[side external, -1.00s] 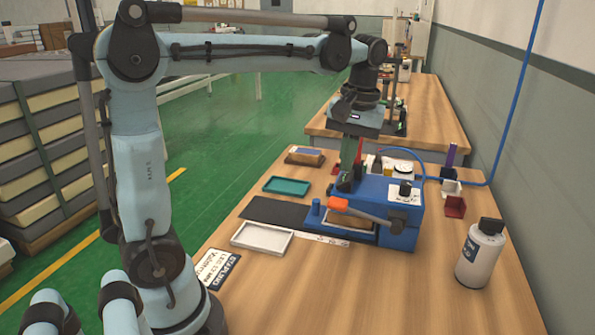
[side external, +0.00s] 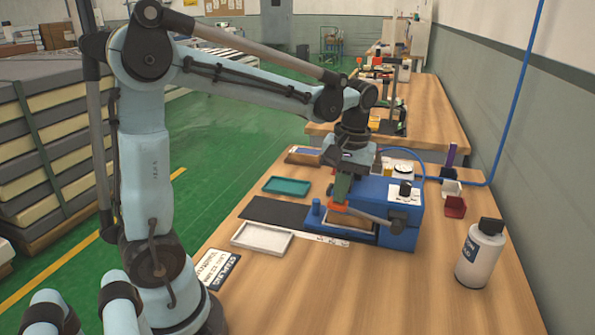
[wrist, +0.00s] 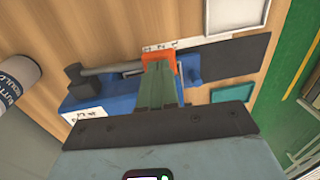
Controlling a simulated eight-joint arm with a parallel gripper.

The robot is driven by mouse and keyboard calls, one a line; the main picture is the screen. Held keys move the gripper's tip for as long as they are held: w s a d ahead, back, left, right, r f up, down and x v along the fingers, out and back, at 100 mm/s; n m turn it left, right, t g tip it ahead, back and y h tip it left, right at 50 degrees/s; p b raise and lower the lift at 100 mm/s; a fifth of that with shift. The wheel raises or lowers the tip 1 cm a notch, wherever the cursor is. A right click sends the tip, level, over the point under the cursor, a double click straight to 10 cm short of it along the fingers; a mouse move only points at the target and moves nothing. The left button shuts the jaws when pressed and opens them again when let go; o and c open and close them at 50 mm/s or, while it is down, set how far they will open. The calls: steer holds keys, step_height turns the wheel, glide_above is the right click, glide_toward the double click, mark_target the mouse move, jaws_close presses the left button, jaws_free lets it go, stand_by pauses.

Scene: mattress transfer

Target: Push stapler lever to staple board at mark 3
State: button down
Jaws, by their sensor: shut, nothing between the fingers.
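The blue stapler (side external: 397,236) stands on the wooden table; it also shows in the wrist view (wrist: 85,91). Its grey lever (side external: 375,219) runs across the front and ends in an orange tip (side external: 337,207). In the wrist view the orange tip (wrist: 158,61) is right at the ends of my green fingers. My gripper (side external: 340,200) is shut and empty, pointing down at the orange tip; whether it touches cannot be told. The dark board (side external: 275,213) lies flat, reaching left from the stapler.
A white tray (side external: 262,237) and a teal tray (side external: 287,186) lie left of the stapler. A white bottle (side external: 480,254) stands at the right, near a small red block (side external: 455,207). The table front is mostly clear.

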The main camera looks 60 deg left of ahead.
mark_target(331, 199)
steer(key=f, duration=0.1)
steer(key=a+f+t+h, duration=0.1)
steer(key=s+f+t+h, duration=0.1)
steer(key=f, duration=0.1)
steer(key=shift+s+a+f, duration=0.1)
steer(key=shift+a, duration=0.05)
steer(key=shift+f+t+h, duration=0.7)
steer(key=shift+f, duration=0.05)
steer(key=shift+r, duration=0.1)
steer(key=v, duration=1.4)
steer(key=s+d+f+m+t+y, duration=0.2)
steer(key=d+f+m+t, duration=0.2)
steer(key=d+f+m, duration=0.3)
steer(key=d+m, duration=0.2)
steer(key=d, duration=0.2)
steer(key=shift+s+f+t+y, duration=0.2)
steer(key=shift+f+t+y, duration=0.1)
steer(key=shift+f, duration=0.1)
